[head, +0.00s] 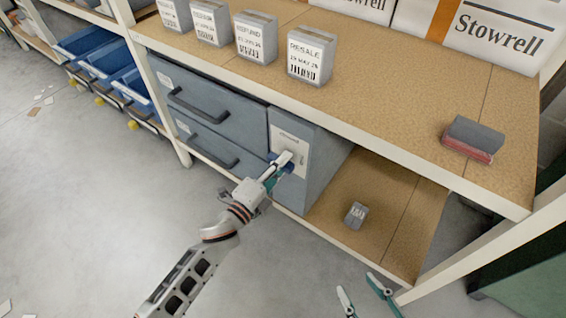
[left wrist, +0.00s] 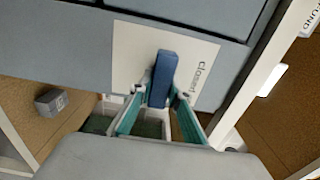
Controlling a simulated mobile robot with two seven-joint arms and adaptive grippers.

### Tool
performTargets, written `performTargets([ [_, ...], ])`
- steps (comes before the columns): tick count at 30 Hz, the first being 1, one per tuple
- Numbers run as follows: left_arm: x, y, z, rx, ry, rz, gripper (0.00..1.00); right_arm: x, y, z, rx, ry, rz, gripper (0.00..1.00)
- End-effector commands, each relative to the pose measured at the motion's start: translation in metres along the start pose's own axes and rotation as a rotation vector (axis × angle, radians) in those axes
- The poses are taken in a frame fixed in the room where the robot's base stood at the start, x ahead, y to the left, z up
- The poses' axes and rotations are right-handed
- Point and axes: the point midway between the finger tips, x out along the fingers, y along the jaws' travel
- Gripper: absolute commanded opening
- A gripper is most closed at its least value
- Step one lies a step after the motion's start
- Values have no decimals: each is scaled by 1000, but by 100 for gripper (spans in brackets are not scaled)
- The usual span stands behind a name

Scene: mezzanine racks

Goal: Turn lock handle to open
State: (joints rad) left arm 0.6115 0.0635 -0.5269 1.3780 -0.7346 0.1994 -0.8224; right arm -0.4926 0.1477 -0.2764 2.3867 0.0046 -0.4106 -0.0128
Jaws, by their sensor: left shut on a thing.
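The lock handle (left wrist: 163,72) is a short blue bar on a pale plate (left wrist: 130,45) marked "closed". The plate also shows in the head view (head: 302,142), on the front of a grey-blue cabinet (head: 325,150). My left gripper (head: 280,165) is at this plate and hides most of the handle there. In the left wrist view its two teal fingers (left wrist: 160,100) are shut around the lower end of the handle. My right gripper (head: 364,290) is at the bottom of the head view, its two teal fingers apart and empty, away from the cabinet.
Two grey drawers (head: 217,112) with dark pulls are left of the plate. Above is a wooden shelf (head: 390,95) with several labelled grey blocks and a red-and-grey block (head: 473,139). A small grey block (head: 355,215) lies on the lower shelf.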

Motion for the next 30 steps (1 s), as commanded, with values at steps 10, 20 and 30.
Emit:
performTargets([
  [10, 0, 1, 0, 25, -1, 2, 0, 0, 0, 1, 2, -1, -1, 40],
  [20, 0, 1, 0, 24, -1, 2, 35, 0, 0, 2, -1, -2, -2, 40],
  [30, -3, 1, 0, 22, -1, 1, 35, -1, 0, 3, -1, -5, -2, 40],
])
